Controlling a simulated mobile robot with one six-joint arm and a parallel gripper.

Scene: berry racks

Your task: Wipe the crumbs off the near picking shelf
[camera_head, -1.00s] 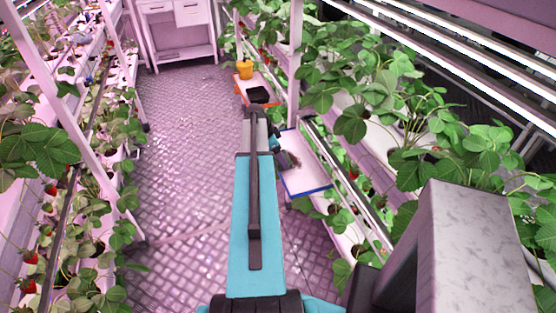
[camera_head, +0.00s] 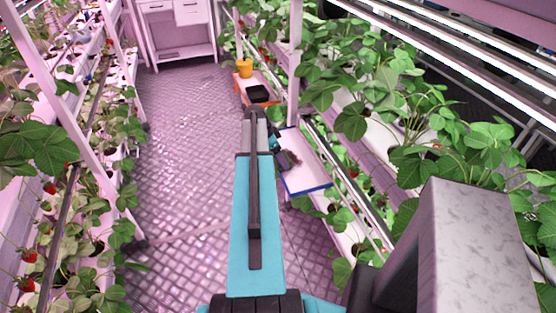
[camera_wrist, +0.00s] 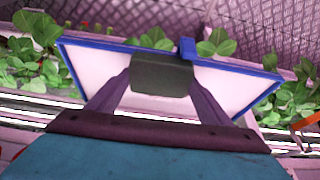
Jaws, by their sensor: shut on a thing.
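The near picking shelf (camera_head: 312,172) is a white board with a blue rim, at the right of the aisle in the head view. It fills the middle of the wrist view (camera_wrist: 235,88). My gripper (camera_wrist: 162,88) is shut on a dark grey block (camera_wrist: 163,72), over the shelf. I cannot tell whether the block touches the surface. In the head view my gripper (camera_head: 284,157) is small and partly behind my arm, over the shelf's left part. A brownish patch beside it may be crumbs. No crumbs are clear in the wrist view.
A farther orange-edged shelf (camera_head: 242,91) holds a yellow pot (camera_head: 245,68) and a black tray (camera_head: 257,93). Strawberry racks line both sides. A white post (camera_head: 295,65) stands behind the near shelf. A white cabinet (camera_head: 176,30) closes the aisle's far end. The aisle floor (camera_head: 185,150) is clear.

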